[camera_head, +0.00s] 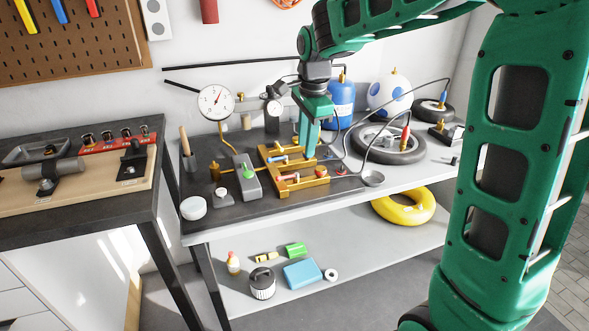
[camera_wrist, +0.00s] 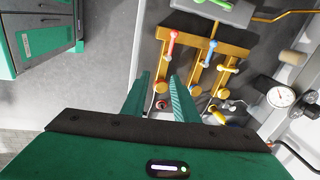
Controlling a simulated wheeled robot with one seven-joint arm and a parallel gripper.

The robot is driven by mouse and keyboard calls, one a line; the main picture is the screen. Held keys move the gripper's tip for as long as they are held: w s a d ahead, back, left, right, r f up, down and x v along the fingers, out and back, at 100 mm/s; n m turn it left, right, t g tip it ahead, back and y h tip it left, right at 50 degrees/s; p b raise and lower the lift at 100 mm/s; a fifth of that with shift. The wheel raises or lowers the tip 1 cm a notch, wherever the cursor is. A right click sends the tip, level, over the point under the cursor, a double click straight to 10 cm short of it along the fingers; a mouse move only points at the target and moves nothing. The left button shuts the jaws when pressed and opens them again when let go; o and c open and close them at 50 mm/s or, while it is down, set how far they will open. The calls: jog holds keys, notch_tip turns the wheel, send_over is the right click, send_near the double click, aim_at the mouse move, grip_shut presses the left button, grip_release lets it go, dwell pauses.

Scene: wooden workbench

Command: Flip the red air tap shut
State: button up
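The red air tap (camera_wrist: 172,42) is a small red lever with a pale tip on a brass manifold (camera_wrist: 192,68) in the wrist view. In the head view the red tap (camera_head: 288,178) lies along the front branch of the brass manifold (camera_head: 316,183). A blue tap (camera_wrist: 210,50) sits beside it, with a further small tap to its right.
A grey box with a green switch (camera_head: 248,176) stands left of the manifold. Thin hoses cross the bench's right side.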

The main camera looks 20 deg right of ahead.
aim_at(295, 176)
jog(key=shift+m, duration=0.4)
jog(key=w+f, duration=0.1)
jog(key=f, duration=0.2)
jog(key=w+a+f, duration=0.1)
jog(key=f, duration=0.3)
jog(key=w+f, duration=0.2)
jog(key=f, duration=0.1)
jog(key=shift+a+f, duration=0.35)
jog(key=shift+a, duration=0.05)
grip_shut()
